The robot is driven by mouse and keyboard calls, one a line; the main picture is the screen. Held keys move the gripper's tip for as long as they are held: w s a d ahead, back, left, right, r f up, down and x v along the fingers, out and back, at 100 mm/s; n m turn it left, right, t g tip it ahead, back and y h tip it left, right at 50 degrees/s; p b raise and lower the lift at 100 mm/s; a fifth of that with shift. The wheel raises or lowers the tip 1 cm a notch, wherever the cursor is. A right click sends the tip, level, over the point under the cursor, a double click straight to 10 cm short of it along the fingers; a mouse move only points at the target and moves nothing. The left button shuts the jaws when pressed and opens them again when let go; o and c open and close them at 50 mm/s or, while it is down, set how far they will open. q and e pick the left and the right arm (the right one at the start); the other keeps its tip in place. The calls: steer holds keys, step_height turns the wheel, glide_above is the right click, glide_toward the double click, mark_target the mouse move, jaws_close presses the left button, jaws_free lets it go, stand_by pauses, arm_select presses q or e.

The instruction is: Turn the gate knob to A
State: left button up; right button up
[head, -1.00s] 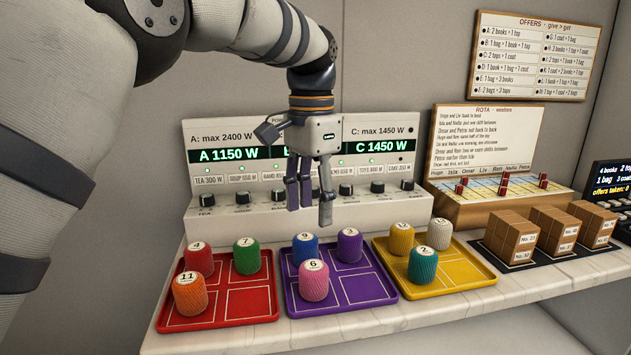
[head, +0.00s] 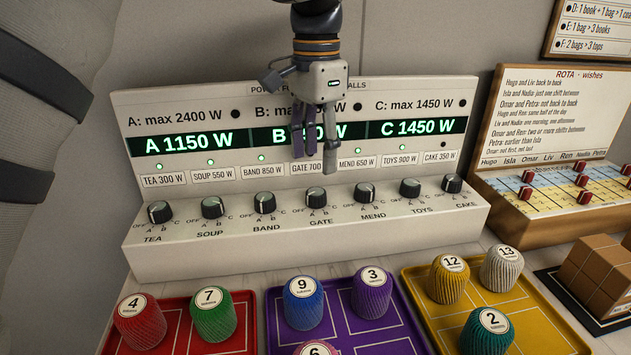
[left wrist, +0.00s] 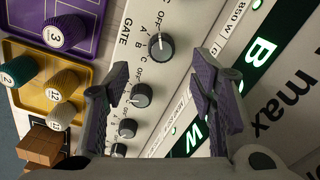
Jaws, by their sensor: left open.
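The gate knob (head: 316,195) is a dark round knob on the sloped front of the pale power panel (head: 200,255), above the label GATE. Its pointer setting is too small to read for certain. In the left wrist view, the gate knob (left wrist: 161,46) stands beside the printed GATE label, with OFF, A, B and C around it. My left gripper (head: 314,155) hangs open and empty in front of the panel's display, above the gate knob and apart from it. In the left wrist view, its spread fingers (left wrist: 160,85) frame the row of knobs. My right gripper is out of view.
Other knobs flank the gate knob closely, including the band knob (head: 264,202) and mend knob (head: 369,193). The display reads A 1150 W and C 1450 W; B is partly covered. Red (head: 245,345), purple (head: 272,325) and yellow (head: 420,290) trays with spools stand in front.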

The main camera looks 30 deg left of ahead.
mark_target(316, 192)
arm_select(q)
step_height(316, 192, down, 7)
steer(key=shift+f, duration=0.15)
steer(key=shift+a, duration=0.1)
steer(key=shift+c, duration=0.2)
steer(key=c, duration=1.1)
